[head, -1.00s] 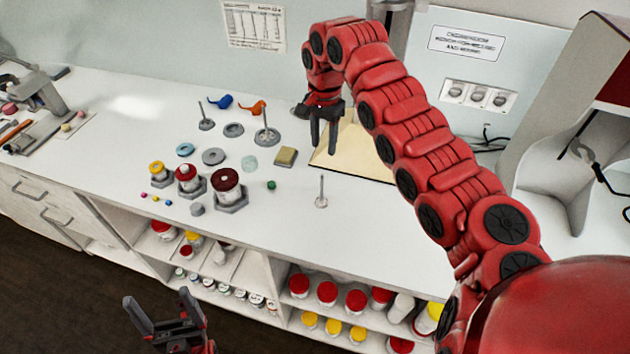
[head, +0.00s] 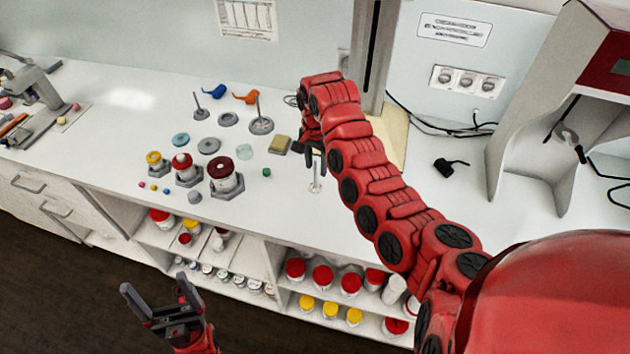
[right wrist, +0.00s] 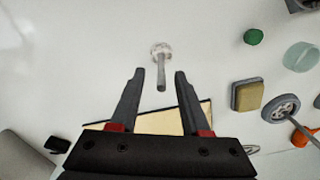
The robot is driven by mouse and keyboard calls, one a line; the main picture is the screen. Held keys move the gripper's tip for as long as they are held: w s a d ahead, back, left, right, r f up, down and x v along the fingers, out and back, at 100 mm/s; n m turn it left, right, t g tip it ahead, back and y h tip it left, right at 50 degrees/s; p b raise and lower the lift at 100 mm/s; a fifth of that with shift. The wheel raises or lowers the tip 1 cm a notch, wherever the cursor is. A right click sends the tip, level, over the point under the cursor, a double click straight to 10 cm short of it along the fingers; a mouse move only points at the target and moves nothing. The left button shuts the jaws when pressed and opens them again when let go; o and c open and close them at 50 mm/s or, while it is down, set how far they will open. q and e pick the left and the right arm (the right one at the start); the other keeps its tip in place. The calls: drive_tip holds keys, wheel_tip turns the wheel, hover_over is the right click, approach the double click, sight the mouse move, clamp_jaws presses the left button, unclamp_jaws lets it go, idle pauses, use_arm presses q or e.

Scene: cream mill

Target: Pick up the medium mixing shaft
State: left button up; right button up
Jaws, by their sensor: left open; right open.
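A thin grey mixing shaft with a small round foot (head: 315,186) stands upright on the white counter, partly hidden by my right gripper (head: 316,157). In the right wrist view this shaft (right wrist: 161,72) shows just ahead of and between the fingertips of my right gripper (right wrist: 159,75), which is open and empty. Two other upright shafts on round bases, one smaller (head: 200,113) and one larger (head: 261,124), stand at the back of the counter. No label shows which is the medium one. My left gripper (head: 153,288) is open and empty, low in front of the counter.
Lidded jars on hexagonal bases, including a dark red one (head: 224,180), stand left of the shaft. A green piece (head: 267,172) and a tan block (head: 279,145) lie nearby. Shelves with jars are below the counter.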

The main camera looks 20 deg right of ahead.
sight(315, 187)
drive_tip(key=f, duration=0.1)
drive_tip(key=f+p, duration=0.1)
drive_tip(key=p, duration=0.1)
drive_tip(key=shift+s+a+f, duration=0.2)
drive_tip(key=shift+a+f, duration=0.05)
drive_tip(key=shift+f, duration=0.15)
drive_tip(key=shift+f+p, duration=0.35)
drive_tip(key=shift+w+f, duration=0.15)
drive_tip(key=shift+f, duration=0.4)
clamp_jaws()
